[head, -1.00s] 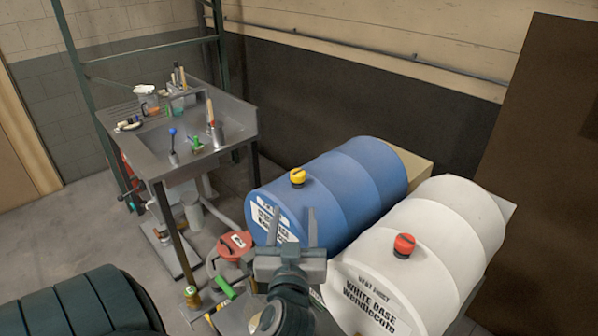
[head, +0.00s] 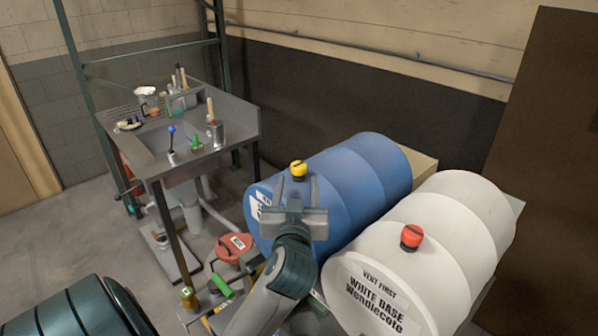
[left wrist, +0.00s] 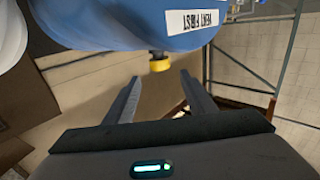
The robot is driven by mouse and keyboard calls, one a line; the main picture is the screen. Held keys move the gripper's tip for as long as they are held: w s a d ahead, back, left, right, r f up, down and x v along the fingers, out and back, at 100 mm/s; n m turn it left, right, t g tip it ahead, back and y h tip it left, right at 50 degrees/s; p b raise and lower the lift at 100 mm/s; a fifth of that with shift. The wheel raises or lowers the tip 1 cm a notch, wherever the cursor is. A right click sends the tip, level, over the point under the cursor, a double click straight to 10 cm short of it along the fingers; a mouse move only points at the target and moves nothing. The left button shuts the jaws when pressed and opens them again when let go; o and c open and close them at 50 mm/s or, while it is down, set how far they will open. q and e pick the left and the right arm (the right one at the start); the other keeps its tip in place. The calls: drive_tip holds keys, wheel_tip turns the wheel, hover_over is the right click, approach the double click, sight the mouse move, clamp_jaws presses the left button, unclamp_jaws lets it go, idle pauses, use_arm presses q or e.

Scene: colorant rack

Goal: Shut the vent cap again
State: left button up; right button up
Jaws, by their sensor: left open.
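A yellow vent cap (head: 299,169) sits on top of the blue drum (head: 352,185), which lies on its side. A red vent cap (head: 411,237) sits on the white drum (head: 450,240) to the right, labelled "VENT FIRST" and "WHITE BASE". My left gripper (head: 298,188) is open and empty in front of the blue drum, just below the yellow cap in the picture. In the left wrist view the yellow cap (left wrist: 159,62) shows beyond and between the open fingers (left wrist: 158,92), apart from them. My right gripper is not in view.
A metal sink bench (head: 180,150) with tools and cups stands at the left. A red-lidded container (head: 233,246) and several bottles are on the floor left of my arm. A brown panel (head: 545,150) stands at the right.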

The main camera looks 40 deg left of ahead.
sight(298, 169)
use_arm(q)
drive_tip(key=p+x, duration=0.3)
drive_tip(key=x, duration=0.5)
drive_tip(key=shift+r, duration=0.1)
drive_tip(key=shift+w+a, duration=0.4)
drive_tip(key=c, duration=1)
